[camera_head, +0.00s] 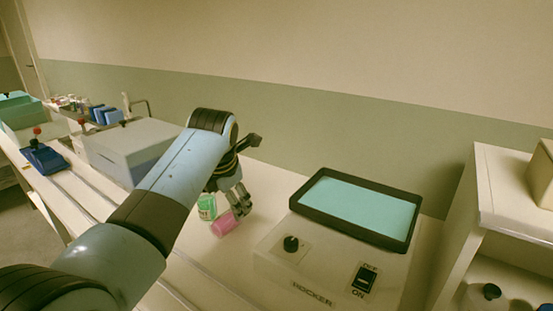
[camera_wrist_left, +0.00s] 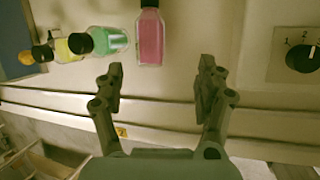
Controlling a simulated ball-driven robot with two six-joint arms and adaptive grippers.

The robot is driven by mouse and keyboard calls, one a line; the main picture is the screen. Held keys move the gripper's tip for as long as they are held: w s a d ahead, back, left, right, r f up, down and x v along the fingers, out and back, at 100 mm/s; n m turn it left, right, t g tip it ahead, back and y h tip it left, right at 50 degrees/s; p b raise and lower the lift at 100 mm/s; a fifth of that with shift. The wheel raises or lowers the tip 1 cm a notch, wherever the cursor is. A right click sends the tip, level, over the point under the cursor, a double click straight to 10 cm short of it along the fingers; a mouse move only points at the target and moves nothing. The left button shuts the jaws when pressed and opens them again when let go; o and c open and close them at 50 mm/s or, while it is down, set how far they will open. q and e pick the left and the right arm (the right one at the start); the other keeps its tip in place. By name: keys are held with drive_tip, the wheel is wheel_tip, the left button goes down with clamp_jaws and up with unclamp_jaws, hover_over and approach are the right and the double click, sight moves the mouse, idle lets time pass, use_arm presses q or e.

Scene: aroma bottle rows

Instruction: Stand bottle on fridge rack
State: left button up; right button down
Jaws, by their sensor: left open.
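A yellow bottle (camera_wrist_left: 76,46) is further left in that view. My left gripper (camera_head: 239,199) is open and empty, its two fingers (camera_wrist_left: 161,66) apart, with the pink bottle beyond and between the tips. The bottle's top runs out of the wrist view. I cannot make out a fridge rack for certain. My right gripper is out of view.
A rocker device (camera_head: 330,285) with a teal top stands right of the bottles. A cream shelf unit (camera_head: 483,190) stands at the far right. A grey-white box (camera_head: 130,145) and a blue stand with a red knob (camera_head: 45,158) are at the left. A wall runs behind.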

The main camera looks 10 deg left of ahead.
use_arm(q)
drive_tip(key=s+a+f+m, duration=0.3)
drive_tip(key=s+m, duration=0.5)
drive_tip(key=s, duration=0.3)
drive_tip(key=s+a+f+m, duration=0.2)
drive_tip(key=s+a+m, duration=0.1)
drive_tip(key=s+m, duration=0.6)
drive_tip(key=s+r+m+g, duration=0.1)
drive_tip(key=s+r+m, duration=0.1)
drive_tip(key=s+m, duration=0.6)
drive_tip(key=s+r+m, duration=0.3)
drive_tip(key=s+m, duration=0.3)
drive_tip(key=s, duration=0.5)
drive_tip(key=a+f+g+b, duration=0.1)
drive_tip(key=a+f+b, duration=0.1)
drive_tip(key=f, duration=1.2)
drive_tip(key=a+f+b, duration=0.1)
drive_tip(key=f+b, duration=0.1)
drive_tip(key=f, duration=1.2)
drive_tip(key=s+a+f+n+g+b, duration=0.1)
drive_tip(key=s+f+b, duration=0.3)
drive_tip(key=s+f, duration=1.6)
wheel_tip(320, 180, down, 2)
drive_tip(key=shift+f+g, duration=0.15)
drive_tip(key=shift+g, duration=0.25)
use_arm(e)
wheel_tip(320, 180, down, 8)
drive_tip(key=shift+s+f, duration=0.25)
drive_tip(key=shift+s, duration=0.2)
